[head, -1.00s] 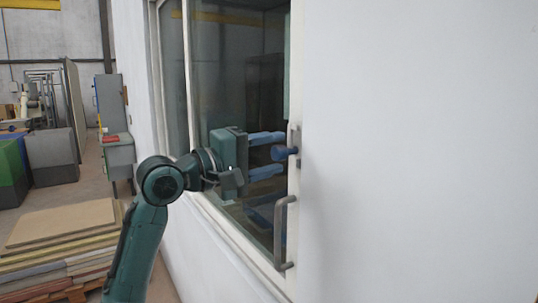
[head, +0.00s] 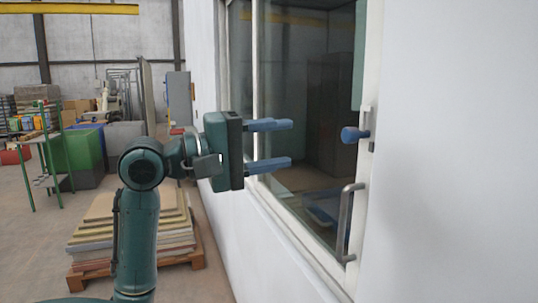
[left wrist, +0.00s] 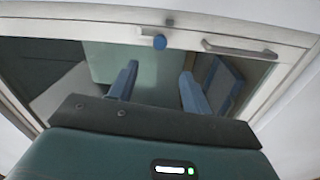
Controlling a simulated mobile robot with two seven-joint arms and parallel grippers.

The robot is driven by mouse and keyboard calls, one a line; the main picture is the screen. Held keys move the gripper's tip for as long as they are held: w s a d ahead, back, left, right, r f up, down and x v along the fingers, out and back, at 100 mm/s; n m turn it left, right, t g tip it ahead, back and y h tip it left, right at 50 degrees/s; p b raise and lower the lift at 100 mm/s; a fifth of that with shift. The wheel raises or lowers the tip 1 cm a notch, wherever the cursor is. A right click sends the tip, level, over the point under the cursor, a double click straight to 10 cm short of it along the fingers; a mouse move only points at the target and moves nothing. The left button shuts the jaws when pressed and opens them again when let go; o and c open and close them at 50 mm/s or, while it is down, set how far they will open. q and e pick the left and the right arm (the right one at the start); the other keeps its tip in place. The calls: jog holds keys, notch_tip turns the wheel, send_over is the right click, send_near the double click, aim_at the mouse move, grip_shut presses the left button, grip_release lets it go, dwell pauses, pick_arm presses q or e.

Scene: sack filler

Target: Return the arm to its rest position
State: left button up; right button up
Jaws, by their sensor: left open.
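My left gripper (head: 272,145) is open and empty in front of a window set in a white wall. My right gripper is not in view.
A grey bar handle (head: 345,222) sits on the window frame below the knob. The white wall (head: 455,150) fills the right side. A pallet of stacked boards (head: 175,232) stands on the floor behind my arm. Green shelving (head: 45,155) is farther left.

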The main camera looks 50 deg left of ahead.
pick_arm(q)
jog(key=shift+s+a, duration=0.15)
jog(key=shift+s, duration=0.3)
jog(key=shift+f, duration=0.1)
jog(key=w+d+f+m+g+y, duration=0.2)
jog(key=f+g, duration=0.1)
jog(key=f, duration=1.1)
jog(key=w+d+f+m+g+y, duration=0.2)
jog(key=w+d+f+m+g, duration=0.15)
jog(key=f, duration=1.05)
jog(key=s+d+f+m+g+y, duration=0.1)
jog(key=s+d+f+m+g, duration=0.3)
jog(key=s+f, duration=0.55)
jog(key=s+d+f+m+g+y, duration=0.2)
jog(key=s+d+f+m+g, duration=0.15)
jog(key=s+d+f, duration=0.55)
jog(key=w+d+f+m+t+h, duration=0.2)
jog(key=w+d+f+t+h, duration=0.1)
jog(key=w+f+t, duration=0.3)
notch_tip(320, 180, down, 2)
jog(key=shift+w+f+t, duration=0.25)
jog(key=shift+t, duration=0.55)
